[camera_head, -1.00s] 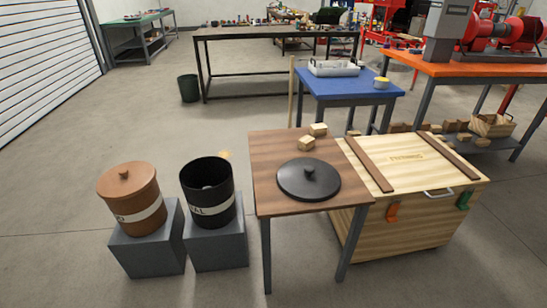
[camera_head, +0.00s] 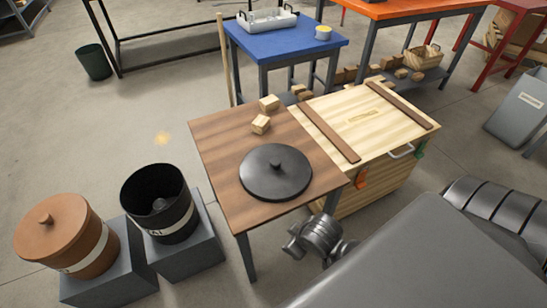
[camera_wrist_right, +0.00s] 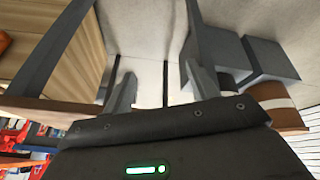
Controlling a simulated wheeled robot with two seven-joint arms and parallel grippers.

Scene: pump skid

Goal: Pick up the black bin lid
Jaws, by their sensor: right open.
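The black bin lid (camera_head: 275,172) lies flat on the small brown wooden table (camera_head: 220,140), its round knob facing up. The open black bin (camera_head: 158,212) stands on a grey block left of the table, with something round inside it. My right gripper (camera_wrist_right: 163,88) is open and empty in the right wrist view, its two fingers apart. In the head view, part of my right arm (camera_head: 318,238) is below the table's front right edge, apart from the lid. The lid does not show clearly in the wrist view. My left gripper is not in view.
Two wooden blocks (camera_head: 262,123) lie behind the lid on the table. A wooden crate (camera_head: 360,120) stands against the table's right side. A lidded brown bin (camera_head: 65,240) stands at the left. A blue table (camera_head: 285,45) is behind.

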